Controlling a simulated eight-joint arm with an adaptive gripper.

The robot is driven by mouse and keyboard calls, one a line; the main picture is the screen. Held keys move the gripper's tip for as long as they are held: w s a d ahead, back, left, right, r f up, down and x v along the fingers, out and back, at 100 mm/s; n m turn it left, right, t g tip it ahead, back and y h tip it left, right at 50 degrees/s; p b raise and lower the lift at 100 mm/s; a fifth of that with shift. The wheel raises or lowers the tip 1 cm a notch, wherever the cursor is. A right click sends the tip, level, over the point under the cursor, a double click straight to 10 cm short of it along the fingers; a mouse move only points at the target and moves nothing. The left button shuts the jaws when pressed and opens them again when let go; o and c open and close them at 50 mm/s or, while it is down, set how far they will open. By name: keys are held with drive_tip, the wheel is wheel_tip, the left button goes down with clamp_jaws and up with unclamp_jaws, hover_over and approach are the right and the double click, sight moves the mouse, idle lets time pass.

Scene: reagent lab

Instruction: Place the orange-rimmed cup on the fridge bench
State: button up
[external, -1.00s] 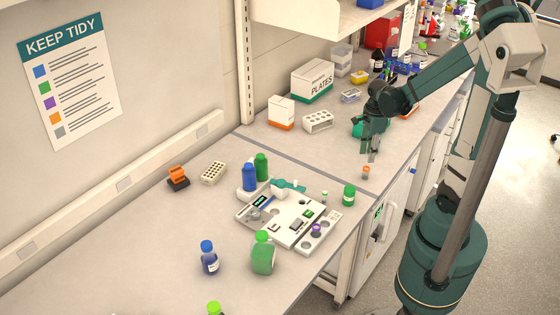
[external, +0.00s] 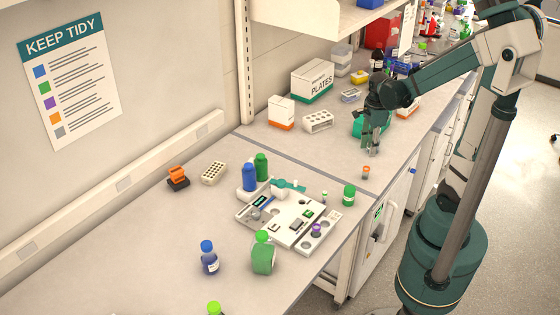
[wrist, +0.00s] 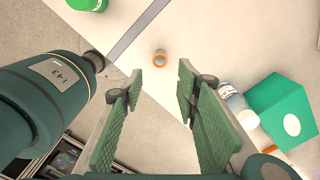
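The small orange-rimmed cup (external: 366,172) stands upright on the bench top near its front edge, above the white fridge front. The wrist view shows it from above as an orange ring (wrist: 160,58), just beyond my fingertips and roughly centred between them. My gripper (external: 374,152) is above and slightly behind the cup in the external view. In the wrist view my gripper (wrist: 157,88) has its two green pads wide apart with nothing between them. The cup is clear of both fingers. The fridge bench (external: 335,155) is the section beyond the dark seam.
A teal box (wrist: 280,110) and a white bottle (wrist: 232,100) stand right of my fingers in the wrist view. A green-capped bottle (external: 348,195) and a white instrument (external: 285,215) are on the nearer bench.

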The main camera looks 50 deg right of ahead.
drive_tip(key=a+r+n+t, duration=0.3)
drive_tip(key=a+r+n, duration=0.4)
drive_tip(key=n, duration=0.6)
drive_tip(key=a+r+n+t, duration=0.4)
drive_tip(key=a+r+n, duration=0.3)
drive_tip(key=a+n, duration=0.5)
drive_tip(key=shift+s+r+n, duration=0.35)
drive_tip(key=shift+r+n, duration=0.05)
drive_tip(key=shift+n, duration=0.6)
